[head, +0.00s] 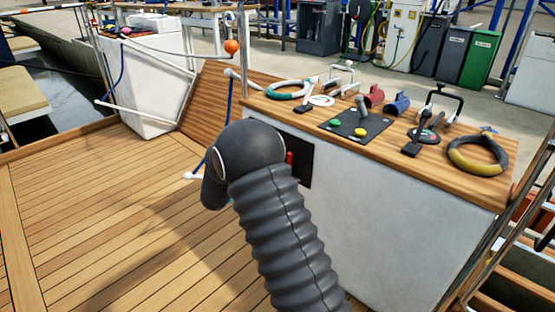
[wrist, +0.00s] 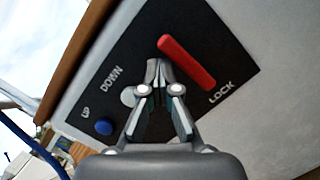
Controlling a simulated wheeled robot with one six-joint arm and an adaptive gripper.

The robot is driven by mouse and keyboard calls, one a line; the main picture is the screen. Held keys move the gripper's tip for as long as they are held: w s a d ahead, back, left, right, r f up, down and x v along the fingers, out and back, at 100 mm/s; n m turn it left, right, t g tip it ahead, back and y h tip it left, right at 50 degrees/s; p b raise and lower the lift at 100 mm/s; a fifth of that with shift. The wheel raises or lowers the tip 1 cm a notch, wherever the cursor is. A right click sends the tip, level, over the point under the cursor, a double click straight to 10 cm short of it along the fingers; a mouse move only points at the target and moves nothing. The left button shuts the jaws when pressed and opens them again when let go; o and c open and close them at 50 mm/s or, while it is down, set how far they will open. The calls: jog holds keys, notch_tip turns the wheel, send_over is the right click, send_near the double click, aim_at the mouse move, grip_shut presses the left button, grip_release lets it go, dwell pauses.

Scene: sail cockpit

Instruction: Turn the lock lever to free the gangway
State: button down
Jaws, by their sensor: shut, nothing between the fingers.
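The red lock lever (wrist: 188,63) shows in the wrist view on a black panel (wrist: 212,38) marked UP, DOWN and LOCK. It lies slanted, its lower right end near the word LOCK. My gripper (wrist: 158,66) is shut and empty, its tips just left of the lever's middle; I cannot tell if they touch it. A blue button (wrist: 104,127) sits beside UP, and a pale round part (wrist: 128,96) is partly behind my fingers. In the head view a bit of the red lever (head: 289,158) shows past my arm, which hides my gripper. I cannot identify the gangway for sure.
The panel is on the side of a white console (head: 400,225) with a wooden top. White rails (head: 150,106) stand at left. The plank deck (head: 90,220) is clear.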

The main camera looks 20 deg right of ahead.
jog(key=shift+d+r, duration=0.1)
jog(key=a, duration=1.2)
jog(key=shift+w, duration=0.45)
jog(key=shift+d, duration=0.1)
